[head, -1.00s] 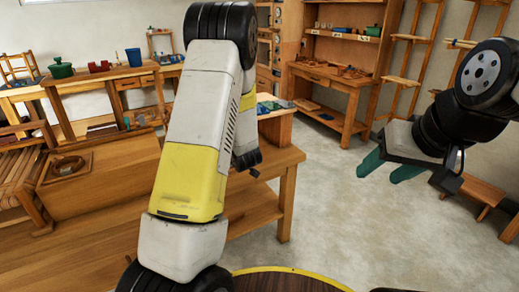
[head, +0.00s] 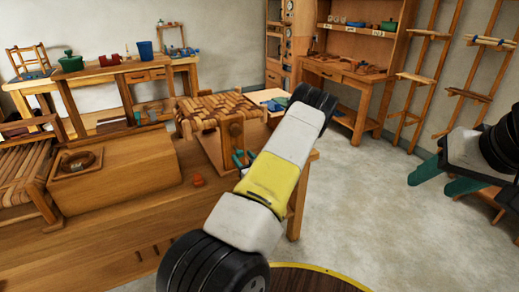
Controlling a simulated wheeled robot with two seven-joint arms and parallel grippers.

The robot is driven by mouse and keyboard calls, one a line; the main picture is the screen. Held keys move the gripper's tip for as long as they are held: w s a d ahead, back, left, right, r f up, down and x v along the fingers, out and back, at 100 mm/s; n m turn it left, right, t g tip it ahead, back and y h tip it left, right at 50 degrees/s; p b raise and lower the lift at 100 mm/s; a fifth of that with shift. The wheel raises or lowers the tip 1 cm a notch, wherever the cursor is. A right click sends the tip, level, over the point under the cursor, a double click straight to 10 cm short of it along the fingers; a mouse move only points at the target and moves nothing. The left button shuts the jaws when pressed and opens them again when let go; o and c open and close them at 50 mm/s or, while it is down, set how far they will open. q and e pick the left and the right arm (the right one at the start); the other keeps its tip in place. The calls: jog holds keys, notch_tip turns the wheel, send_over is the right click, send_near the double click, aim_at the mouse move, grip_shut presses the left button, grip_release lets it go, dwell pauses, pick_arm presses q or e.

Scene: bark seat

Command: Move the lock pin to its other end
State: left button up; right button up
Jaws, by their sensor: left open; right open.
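A woven bark seat (head: 222,105) stands on the workbench, with an upright wooden post (head: 232,132) at its front. My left gripper (head: 240,158) is low beside the post, its teal fingers partly hidden by my own arm; it looks open, and I cannot tell whether it touches anything. A small orange-red piece (head: 198,181) lies on the bench just left of it. I cannot tell whether this is the lock pin, and I make out no other pin. My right gripper (head: 430,184) is open and empty at the right, over the floor.
The workbench (head: 120,235) has clear wood at its front left. A wooden box (head: 125,185) with a round coil in a tray (head: 80,163) stands there, beside a slatted seat (head: 22,175). Shelves and a ladder rack (head: 420,75) stand at the back. The floor at right is clear.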

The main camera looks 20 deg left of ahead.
pick_arm(q)
jog(key=shift+x, duration=1)
grip_shut()
dwell(0.7)
